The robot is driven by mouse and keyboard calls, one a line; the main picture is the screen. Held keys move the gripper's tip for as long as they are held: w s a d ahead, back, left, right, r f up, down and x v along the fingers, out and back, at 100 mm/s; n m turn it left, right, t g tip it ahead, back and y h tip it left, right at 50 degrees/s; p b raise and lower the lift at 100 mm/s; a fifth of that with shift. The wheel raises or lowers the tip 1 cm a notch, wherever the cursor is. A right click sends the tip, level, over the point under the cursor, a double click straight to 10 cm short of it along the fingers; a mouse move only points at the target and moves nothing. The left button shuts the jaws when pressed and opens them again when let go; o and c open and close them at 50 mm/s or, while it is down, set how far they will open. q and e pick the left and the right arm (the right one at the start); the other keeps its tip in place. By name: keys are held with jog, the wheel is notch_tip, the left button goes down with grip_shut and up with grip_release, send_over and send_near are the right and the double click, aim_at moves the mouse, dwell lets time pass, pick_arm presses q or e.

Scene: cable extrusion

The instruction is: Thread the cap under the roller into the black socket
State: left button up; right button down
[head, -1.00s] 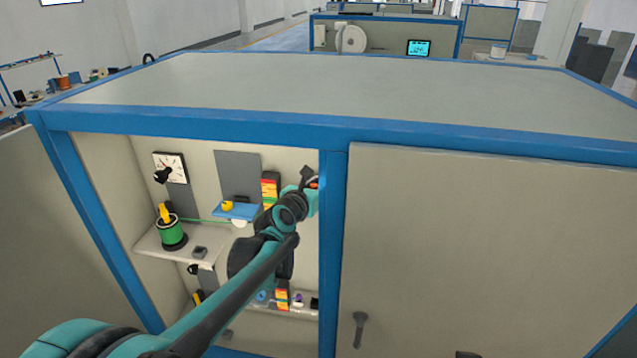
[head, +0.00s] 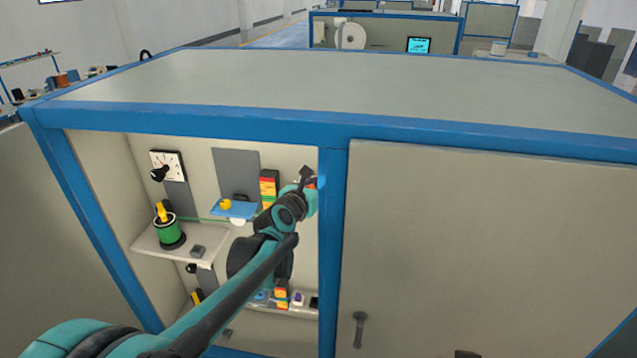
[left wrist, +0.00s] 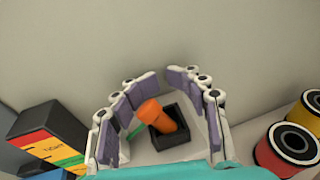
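An orange cap (left wrist: 157,117) shows in the left wrist view with its lower end in the square opening of the black socket (left wrist: 168,139); it leans, and its depth is hidden. A bit of green cable (left wrist: 138,131) shows beside it. My left gripper (left wrist: 161,79) has its purple-padded fingers apart around the cap, with a gap between the tips. In the head view my left arm reaches into the cabinet and hides the socket. The green cable (head: 205,220) runs from the green spool (head: 170,232) to the white roller (head: 238,221) under the blue plate.
The cabinet's blue post (head: 333,240) stands close to the right of my left arm. A red-yellow-green block (left wrist: 55,143) is left of the fingers; red (left wrist: 278,152) and yellow (left wrist: 303,127) spools are at right. A closed door panel (head: 490,240) covers the right half.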

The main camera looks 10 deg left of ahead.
dwell(0.4)
pick_arm(q)
jog(key=v, duration=1.2)
jog(key=shift+s, duration=0.15)
jog(key=o, duration=1.1)
jog(key=shift+a, duration=0.1)
jog(key=shift+r+p+v, duration=0.15)
jog(key=shift+p+v, duration=0.4)
jog(key=shift+v, duration=0.3)
jog(key=shift+r+p+v, duration=0.1)
jog(key=shift+p+v, duration=0.45)
jog(key=shift+v, duration=0.35)
